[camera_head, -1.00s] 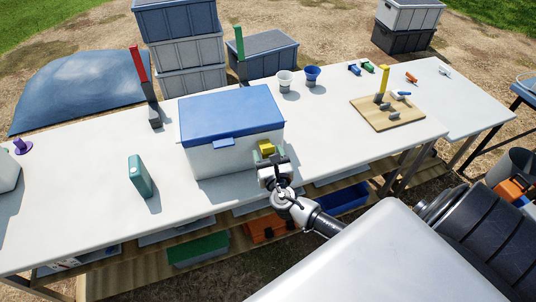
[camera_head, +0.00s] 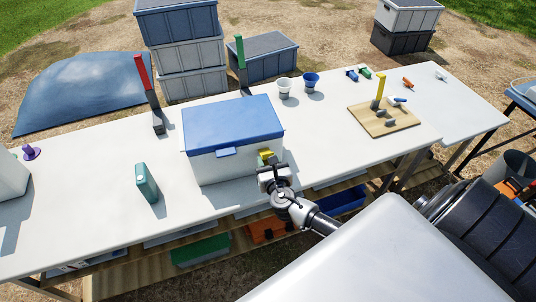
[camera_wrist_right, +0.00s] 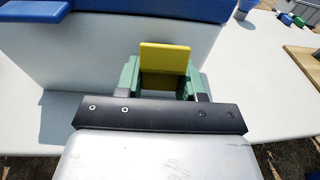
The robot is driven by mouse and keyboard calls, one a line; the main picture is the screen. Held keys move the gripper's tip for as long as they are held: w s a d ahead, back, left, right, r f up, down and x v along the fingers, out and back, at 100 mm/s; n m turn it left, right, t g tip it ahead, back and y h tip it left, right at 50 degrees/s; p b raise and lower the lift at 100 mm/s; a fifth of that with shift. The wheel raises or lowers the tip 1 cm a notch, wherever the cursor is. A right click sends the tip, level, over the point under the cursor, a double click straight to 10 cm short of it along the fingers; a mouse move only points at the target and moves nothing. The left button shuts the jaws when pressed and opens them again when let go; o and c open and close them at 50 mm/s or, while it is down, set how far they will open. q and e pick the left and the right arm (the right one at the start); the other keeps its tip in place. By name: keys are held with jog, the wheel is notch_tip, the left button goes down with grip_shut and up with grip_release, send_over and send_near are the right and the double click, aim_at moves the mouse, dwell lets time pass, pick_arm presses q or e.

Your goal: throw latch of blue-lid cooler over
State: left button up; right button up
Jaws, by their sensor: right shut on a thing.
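The cooler (camera_head: 235,166) is a white box with a blue lid (camera_head: 232,121). It stands on the white table, its lid down. A yellow latch (camera_head: 265,154) is at its front, near the right corner. It shows larger in the right wrist view (camera_wrist_right: 165,58) as an upright yellow plate. My right gripper (camera_head: 269,163) is at the latch, shut on it. In the right wrist view its green fingertips (camera_wrist_right: 163,80) lie on either side of the yellow piece. The latch's lower part is hidden by the gripper. My left gripper is not in view.
A teal bottle-like block (camera_head: 146,183) stands left of the cooler. Two cups (camera_head: 284,88) stand behind it to the right. A wooden board (camera_head: 383,120) with a yellow-handled piece lies further right. Red (camera_head: 148,90) and green (camera_head: 241,62) uprights stand at the back edge.

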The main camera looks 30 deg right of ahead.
aim_at(269, 154)
jog(key=r+g+p, duration=0.1)
jog(key=p, duration=0.3)
jog(key=r+g+y+p, duration=0.1)
jog(key=g+p, duration=0.1)
jog(key=p, duration=0.2)
jog(key=r+g+p, duration=0.1)
jog(key=p, duration=0.3)
jog(key=shift+w+d, duration=0.1)
jog(key=shift+w, duration=0.15)
jog(key=shift+r+g+y+p, duration=0.1)
jog(key=shift+g+y+p, duration=0.2)
jog(key=shift+g+p, duration=0.2)
jog(key=shift+w+d+r+g, duration=0.15)
jog(key=shift+w+g, duration=0.15)
jog(key=shift+g, duration=0.4)
jog(key=shift+w+d+r+g+y, duration=0.1)
jog(key=shift+w+r+g+y, duration=0.2)
jog(key=shift+g, duration=0.5)
jog(key=shift+w+r+g+y, duration=0.15)
jog(key=shift+g+y, duration=0.2)
jog(key=shift+g, duration=0.45)
jog(key=shift+w+d+r+g+y, duration=0.1)
jog(key=shift+w+r+g+y, duration=0.2)
jog(key=shift+g, duration=0.5)
jog(key=shift+s+f, duration=0.1)
